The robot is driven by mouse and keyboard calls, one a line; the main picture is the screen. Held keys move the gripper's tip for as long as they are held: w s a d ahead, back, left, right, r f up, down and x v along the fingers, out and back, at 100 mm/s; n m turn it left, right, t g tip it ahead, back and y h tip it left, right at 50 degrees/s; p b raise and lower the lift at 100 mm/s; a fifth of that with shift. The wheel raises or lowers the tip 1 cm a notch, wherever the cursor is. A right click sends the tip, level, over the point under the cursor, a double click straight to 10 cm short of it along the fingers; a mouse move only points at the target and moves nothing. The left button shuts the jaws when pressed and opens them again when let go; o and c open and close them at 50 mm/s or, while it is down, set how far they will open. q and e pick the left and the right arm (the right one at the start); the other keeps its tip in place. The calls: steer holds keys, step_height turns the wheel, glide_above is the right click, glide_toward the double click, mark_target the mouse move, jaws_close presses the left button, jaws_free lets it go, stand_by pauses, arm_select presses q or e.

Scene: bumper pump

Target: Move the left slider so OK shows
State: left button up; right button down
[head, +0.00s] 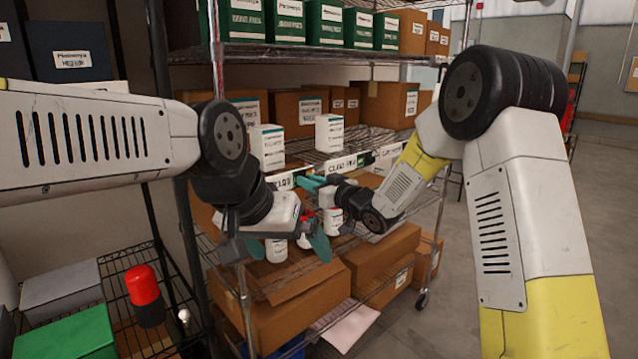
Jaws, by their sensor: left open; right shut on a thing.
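White label strips run along the shelf edge, with one on the left (283,181) and one in the middle (340,164). The word OK is not readable, and I cannot make out which part is the left slider. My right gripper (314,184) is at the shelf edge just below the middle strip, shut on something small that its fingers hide. My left gripper (288,246) is lower, pointing down with its teal fingers apart, near a white bottle (276,251).
Two white boxes (268,147) (329,133) stand on the shelf above the strips. Another white bottle (333,222) stands below my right gripper. Brown cartons (380,250) fill the lower shelves. A red-topped black item (144,290) is at lower left. The floor at right is clear.

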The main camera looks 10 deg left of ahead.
steer(key=shift+w+d, duration=1)
steer(key=shift+w, duration=0.25)
steer(key=c, duration=1.3)
jaws_free()
steer(key=shift+d, duration=0.1)
steer(key=v, duration=0.7)
steer(key=shift+s+d, duration=0.25)
